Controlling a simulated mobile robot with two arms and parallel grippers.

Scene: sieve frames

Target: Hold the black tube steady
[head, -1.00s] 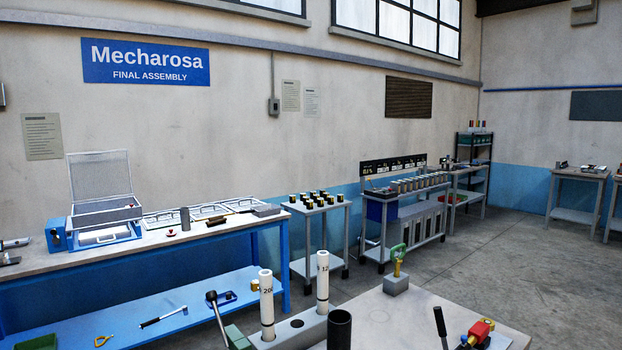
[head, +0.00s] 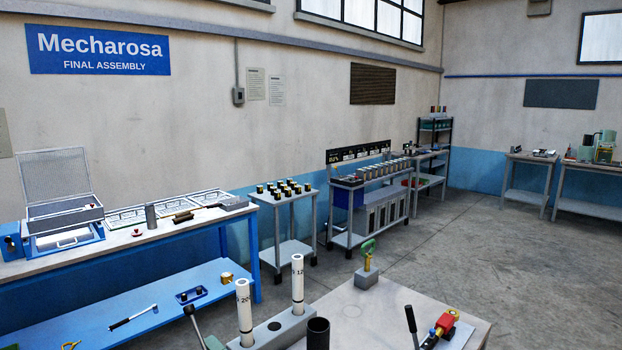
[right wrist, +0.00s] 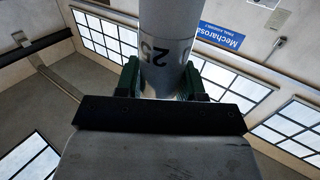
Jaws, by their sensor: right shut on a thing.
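The black tube (head: 318,334) shows its open top at the bottom edge of the head view, just right of the grey block (head: 262,334). Its lower part is cut off, so I cannot tell what it stands in. No gripper shows at it there. In the right wrist view my right gripper (right wrist: 162,85) has its dark green fingers shut on a pale grey tube (right wrist: 168,30) with dark number marks. The tube's far end is out of frame. My left gripper is in neither view.
Two white numbered tubes, one left (head: 244,312) and one right (head: 297,284), stand upright in the grey block, with a dark hole between them. A green-handled tool (head: 367,256) and a red-and-yellow tool (head: 441,328) are on the table (head: 390,306). The table's middle is mostly clear.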

